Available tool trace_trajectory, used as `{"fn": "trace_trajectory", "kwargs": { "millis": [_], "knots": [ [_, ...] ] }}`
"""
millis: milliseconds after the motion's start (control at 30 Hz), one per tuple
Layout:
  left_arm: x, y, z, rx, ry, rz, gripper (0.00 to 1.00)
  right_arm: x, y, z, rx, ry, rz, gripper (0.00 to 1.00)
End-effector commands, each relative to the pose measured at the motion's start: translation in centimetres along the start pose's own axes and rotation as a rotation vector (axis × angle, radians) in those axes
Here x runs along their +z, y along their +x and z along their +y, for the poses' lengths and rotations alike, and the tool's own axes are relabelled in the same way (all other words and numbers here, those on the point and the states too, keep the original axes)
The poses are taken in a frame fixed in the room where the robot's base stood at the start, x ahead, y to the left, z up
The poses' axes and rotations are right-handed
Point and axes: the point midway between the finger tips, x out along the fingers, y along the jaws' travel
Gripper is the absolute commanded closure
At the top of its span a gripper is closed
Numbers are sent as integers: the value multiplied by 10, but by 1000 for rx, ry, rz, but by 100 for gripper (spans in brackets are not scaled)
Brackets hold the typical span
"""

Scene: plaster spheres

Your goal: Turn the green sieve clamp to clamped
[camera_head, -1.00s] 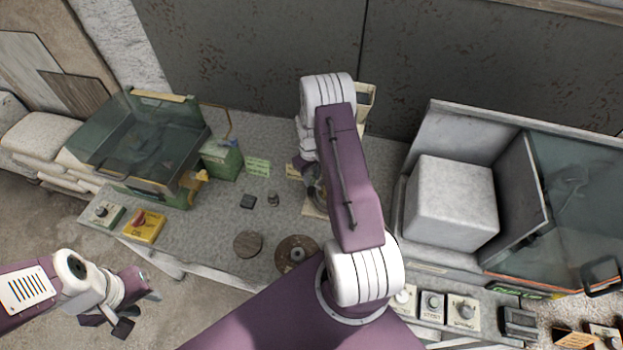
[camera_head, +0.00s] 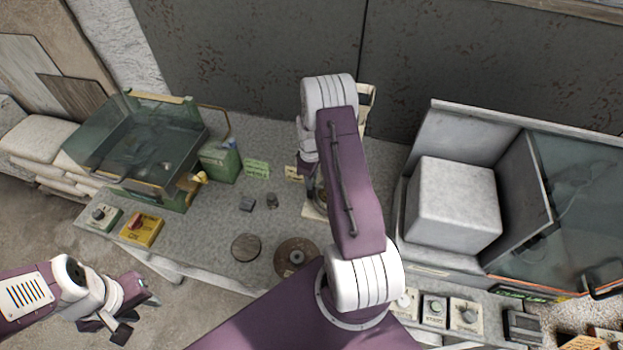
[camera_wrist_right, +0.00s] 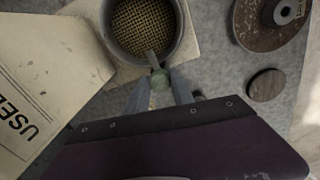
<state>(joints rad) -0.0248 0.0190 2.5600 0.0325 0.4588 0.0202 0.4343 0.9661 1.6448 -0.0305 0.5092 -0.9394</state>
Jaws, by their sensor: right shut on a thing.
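The sieve (camera_wrist_right: 145,28), a round grey rim around a brown mesh, sits on a pale square base in the right wrist view. Its small green clamp (camera_wrist_right: 160,80) sticks out at the rim's near side. My right gripper (camera_wrist_right: 160,88) is shut on the green clamp, with a finger on each side of it. In the head view, my right arm hides most of the sieve. My left gripper (camera_head: 132,308) is open and empty, low at the left, off the bench and far from the sieve.
A cream box with "USED" lettering (camera_wrist_right: 40,75) stands close left of the sieve. A brown disc (camera_wrist_right: 268,22) and a small dark disc (camera_wrist_right: 266,85) lie at the right. A green glass-sided tank (camera_head: 150,150) and yellow switch (camera_head: 142,231) stand left; a white block (camera_head: 455,205) stands right.

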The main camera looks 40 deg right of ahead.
Motion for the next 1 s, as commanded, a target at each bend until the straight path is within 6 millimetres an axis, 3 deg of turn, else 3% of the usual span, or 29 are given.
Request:
{"fn": "trace_trajectory", "kwargs": {
  "millis": [300,333,400,767,1000],
  "knots": [
    [0,0,0,0,0,0,64,-1,-1,1,3,-3,2,100],
    [0,0,0,0,0,0,64,-1,-1,1,3,-3,2,66],
    [0,0,0,0,0,0,64,-1,-1,1,3,-3,2,50],
    [0,3,0,0,0,0,64,-1,-6,1,3,-2,2,50],
    [2,20,0,0,0,0,64,-2,-55,1,7,-2,4,50]
  ]
}}
